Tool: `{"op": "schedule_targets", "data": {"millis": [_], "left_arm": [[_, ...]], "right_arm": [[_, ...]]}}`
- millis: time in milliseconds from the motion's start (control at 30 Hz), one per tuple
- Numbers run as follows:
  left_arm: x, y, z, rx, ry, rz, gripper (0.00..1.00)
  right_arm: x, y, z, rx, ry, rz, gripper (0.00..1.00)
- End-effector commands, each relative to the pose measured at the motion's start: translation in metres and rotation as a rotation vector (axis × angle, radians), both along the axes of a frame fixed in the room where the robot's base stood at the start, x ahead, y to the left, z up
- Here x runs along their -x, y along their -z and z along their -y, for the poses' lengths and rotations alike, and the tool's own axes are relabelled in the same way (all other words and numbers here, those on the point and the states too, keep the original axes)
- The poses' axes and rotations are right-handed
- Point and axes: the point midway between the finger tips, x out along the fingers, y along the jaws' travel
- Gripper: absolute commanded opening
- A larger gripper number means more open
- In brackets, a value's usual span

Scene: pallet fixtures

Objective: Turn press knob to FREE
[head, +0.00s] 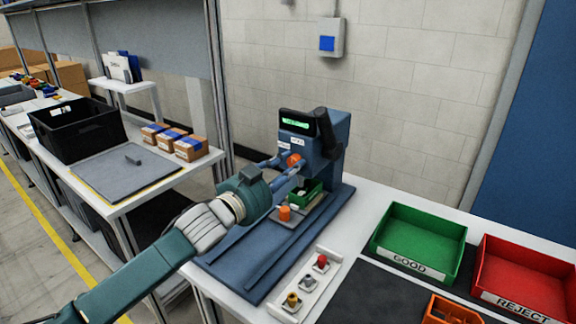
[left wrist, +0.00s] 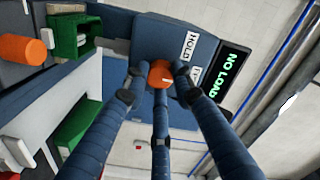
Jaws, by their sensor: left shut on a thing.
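The press (head: 325,150) is a blue machine standing at the back of the white bench, with a lit green display. In the left wrist view the display (left wrist: 230,75) reads NO LOAD. The orange press knob (head: 295,160) is on its front face; it also shows in the left wrist view (left wrist: 160,73), with a small pale mark. A HOLD label (left wrist: 190,45) is beside the knob; a second label is mostly hidden by a finger. My left gripper (head: 288,166) is shut on the knob, its fingers around it. My right gripper is not in view.
An orange cylinder (head: 284,212) and a green holder (head: 306,192) sit below the knob on the press base. A button panel (head: 312,282) is in front. A green GOOD tray (head: 418,240), a red REJECT tray (head: 520,275) and an orange crate (head: 450,310) are to the right.

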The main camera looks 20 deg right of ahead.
Motion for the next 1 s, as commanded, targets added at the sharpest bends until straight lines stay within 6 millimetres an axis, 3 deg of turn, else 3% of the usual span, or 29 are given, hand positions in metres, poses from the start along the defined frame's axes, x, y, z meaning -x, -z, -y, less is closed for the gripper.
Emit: {"op": "schedule_targets", "data": {"millis": [467, 500, 567, 1000], "left_arm": [[0.0005, -0.0025, 0.0006, -0.005, 0.001, 0.014, 0.0], [0.0006, -0.0024, 0.0007, -0.005, 0.001, 0.014, 0.33], [0.0005, -0.0022, 0.0006, -0.005, 0.002, 0.012, 0.44], [0.0065, -0.0003, -0.0085, -0.005, 0.001, 0.01, 0.44]], "right_arm": [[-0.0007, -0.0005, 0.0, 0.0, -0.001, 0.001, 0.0], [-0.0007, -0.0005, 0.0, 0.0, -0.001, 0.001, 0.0], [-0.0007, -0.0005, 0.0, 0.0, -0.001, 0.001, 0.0], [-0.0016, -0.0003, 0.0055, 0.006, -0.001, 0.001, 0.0]]}}
